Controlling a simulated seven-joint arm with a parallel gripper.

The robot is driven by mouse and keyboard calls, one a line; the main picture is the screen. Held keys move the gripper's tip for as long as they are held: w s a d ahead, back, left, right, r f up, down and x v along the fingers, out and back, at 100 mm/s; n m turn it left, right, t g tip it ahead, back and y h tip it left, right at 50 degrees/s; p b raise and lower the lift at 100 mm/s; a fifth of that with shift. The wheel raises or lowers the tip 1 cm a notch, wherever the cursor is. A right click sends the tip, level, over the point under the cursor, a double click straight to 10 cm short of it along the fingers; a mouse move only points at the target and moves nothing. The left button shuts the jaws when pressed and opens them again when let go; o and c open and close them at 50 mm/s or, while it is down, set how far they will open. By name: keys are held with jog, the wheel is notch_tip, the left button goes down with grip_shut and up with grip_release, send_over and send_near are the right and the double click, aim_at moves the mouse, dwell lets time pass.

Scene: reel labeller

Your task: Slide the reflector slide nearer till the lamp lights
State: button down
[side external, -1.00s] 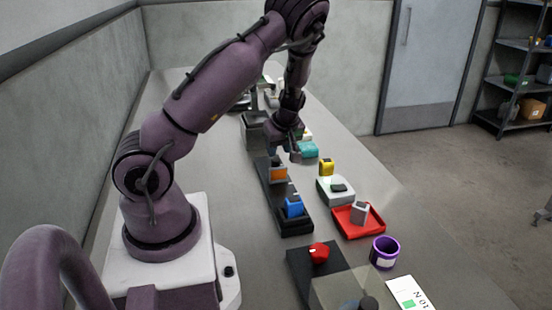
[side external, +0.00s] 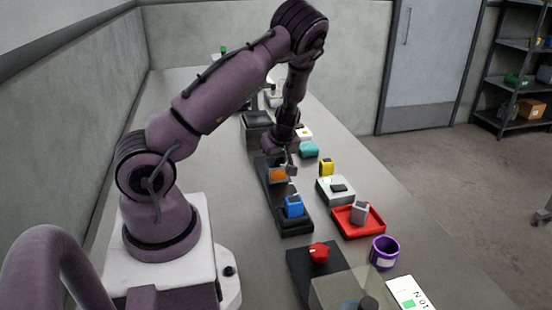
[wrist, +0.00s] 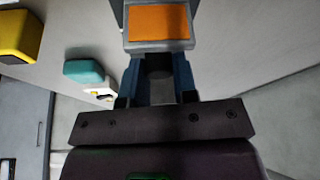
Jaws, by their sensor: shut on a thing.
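The orange-faced grey block (side external: 278,175), which I take to be the reflector slide, stands on the long black rail (side external: 266,200). A blue block (side external: 293,206) stands at the rail's near end, with a gap between the two. My gripper (side external: 290,168) is down at the orange-faced block. In the wrist view the orange-faced block (wrist: 158,24) is just beyond my gripper (wrist: 158,68), whose blue fingers are shut on a grey part of it. The fingers partly hide that part. I cannot make out a lit lamp.
Right of the rail are a white box with a dark top (side external: 335,191), a red tray (side external: 340,224) holding a grey block, a yellow block (side external: 326,167) and a teal block (side external: 309,150). A red knob (side external: 319,252) and a purple cup (side external: 384,252) are nearer.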

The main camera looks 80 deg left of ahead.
jog(key=shift+d, duration=0.3)
jog(key=c, duration=1.2)
grip_release()
jog(key=shift+o, duration=0.2)
jog(key=s+v, duration=0.1)
jog(key=v, duration=1.2)
jog(key=shift+w, duration=0.5)
